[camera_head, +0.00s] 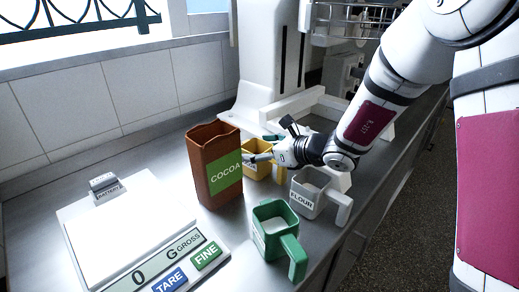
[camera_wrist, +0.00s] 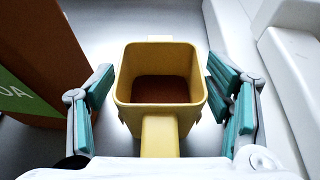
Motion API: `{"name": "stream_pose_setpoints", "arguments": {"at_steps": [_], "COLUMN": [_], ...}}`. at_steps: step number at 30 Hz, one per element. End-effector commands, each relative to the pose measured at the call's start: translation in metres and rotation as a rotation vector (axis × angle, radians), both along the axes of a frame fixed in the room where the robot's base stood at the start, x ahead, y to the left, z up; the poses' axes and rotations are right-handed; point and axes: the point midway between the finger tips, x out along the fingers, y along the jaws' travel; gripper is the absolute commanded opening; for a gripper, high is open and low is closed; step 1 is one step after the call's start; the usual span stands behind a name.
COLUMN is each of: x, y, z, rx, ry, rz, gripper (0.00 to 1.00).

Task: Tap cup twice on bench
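A yellow square cup (camera_head: 254,147) with brown contents stands on the grey metal bench (camera_head: 217,235), just right of the brown cocoa box. In the wrist view the cup (camera_wrist: 160,122) is seen from above, its handle pointing back toward my palm. My gripper (camera_head: 265,150) is at the cup; in the wrist view its two teal-padded fingers (camera_wrist: 164,98) are spread on either side of it. Gaps show between both fingers and the cup walls, so it is not gripped. The cup's lower part is partly hidden in the head view.
The tall brown cocoa box (camera_head: 213,165) is close to the left of my gripper. A grey flour cup (camera_head: 308,193) and a green cup (camera_head: 272,230) stand nearer the front. A white scale (camera_head: 125,225) lies at left. White equipment (camera_head: 262,102) stands behind.

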Motion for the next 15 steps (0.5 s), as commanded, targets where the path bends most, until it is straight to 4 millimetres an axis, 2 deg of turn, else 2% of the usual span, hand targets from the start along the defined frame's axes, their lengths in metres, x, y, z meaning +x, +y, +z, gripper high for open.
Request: {"name": "stream_pose_setpoints", "arguments": {"at_steps": [10,15], "x": [0.000,0.001], "y": [0.000,0.000], "z": [0.001,0.016], "rx": [0.000,-0.001], "ry": [0.000,-0.004], "rz": [0.000,0.000], "gripper": [0.83,0.83]}}
